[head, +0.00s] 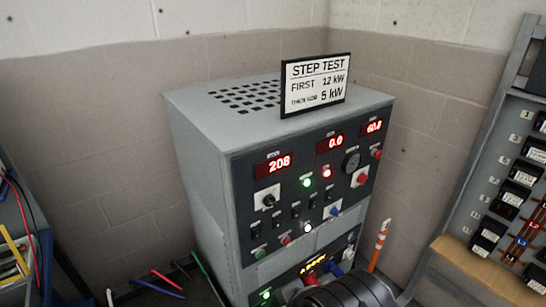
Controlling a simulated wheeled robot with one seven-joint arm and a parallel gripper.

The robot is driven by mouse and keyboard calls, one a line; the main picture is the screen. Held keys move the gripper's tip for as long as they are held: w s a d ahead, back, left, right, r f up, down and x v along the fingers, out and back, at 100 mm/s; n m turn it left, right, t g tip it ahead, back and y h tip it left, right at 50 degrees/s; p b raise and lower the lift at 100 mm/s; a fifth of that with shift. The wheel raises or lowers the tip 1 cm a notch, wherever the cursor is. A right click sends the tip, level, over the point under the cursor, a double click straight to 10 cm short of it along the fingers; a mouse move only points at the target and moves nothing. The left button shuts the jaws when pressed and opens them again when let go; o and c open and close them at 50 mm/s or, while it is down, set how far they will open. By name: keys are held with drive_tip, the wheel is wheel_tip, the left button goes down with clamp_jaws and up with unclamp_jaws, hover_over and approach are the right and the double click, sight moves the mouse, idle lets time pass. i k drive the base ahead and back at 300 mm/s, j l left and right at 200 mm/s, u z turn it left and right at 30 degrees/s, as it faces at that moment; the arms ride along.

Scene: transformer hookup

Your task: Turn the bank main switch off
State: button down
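The grey load bank cabinet (203,190) stands in the corner with a dark sloping front panel. A black rotary knob (269,200) on a white plate sits under the left red display (279,164), which reads 208. A red knob (362,179) on another white plate sits at the panel's right. Several small dark switches (295,210) line the middle. Labels are too small to read, so I cannot tell which control is the bank main switch. A green lamp (307,183) and a red lamp (327,173) are lit. My gripper's fingers are not visible.
A "STEP TEST" sign (316,84) stands on the cabinet top. A dark rounded shape, probably my arm, covers part of the lower panel. An orange-and-white stick (380,244) rises beside it. A rack (495,190) stands right; loose coloured leads (168,284) lie lower left.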

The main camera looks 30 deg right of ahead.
sight(362, 179)
drive_tip(key=z, duration=1.1)
drive_tip(key=i+l+u, duration=0.1)
drive_tip(key=l+u, duration=0.7)
drive_tip(key=k+l+u, duration=0.1)
drive_tip(key=l+u, duration=0.3)
drive_tip(key=l, duration=0.2)
drive_tip(key=k+l+u, duration=0.1)
drive_tip(key=l+u, duration=0.35)
drive_tip(key=k+l+u, duration=0.15)
drive_tip(key=l+u, duration=0.25)
drive_tip(key=k+l+u, duration=0.25)
drive_tip(key=u, duration=0.15)
drive_tip(key=k+l+u, duration=0.25)
drive_tip(key=u, duration=0.15)
drive_tip(key=i+l, duration=0.1)
drive_tip(key=l, duration=0.3)
drive_tip(key=i+l+u, duration=0.1)
drive_tip(key=l, duration=0.25)
